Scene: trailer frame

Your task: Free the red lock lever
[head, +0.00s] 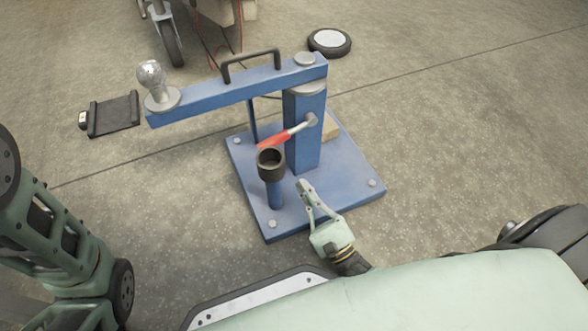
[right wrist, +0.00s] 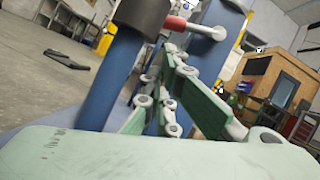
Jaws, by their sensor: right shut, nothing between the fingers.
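The red lock lever (head: 275,140) is on a grey rod that pivots on the blue upright post (head: 304,130) of the trailer frame. Its red grip points left and slightly down, ending just above the black-rimmed cup (head: 271,162). In the right wrist view the red lever (right wrist: 176,22) runs beside the black cup (right wrist: 143,14), across the top. My right gripper (head: 303,186) is shut and empty, in front of the post and below the lever, apart from it. Its fingers (right wrist: 172,62) point toward the post. My left gripper is out of view.
A blue beam (head: 215,93) with a ball hitch (head: 152,76) and black handle (head: 250,62) extends left above the lever. The blue baseplate (head: 335,205) lies on concrete. A black flat piece (head: 113,114) and a loose wheel (head: 329,42) lie farther off.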

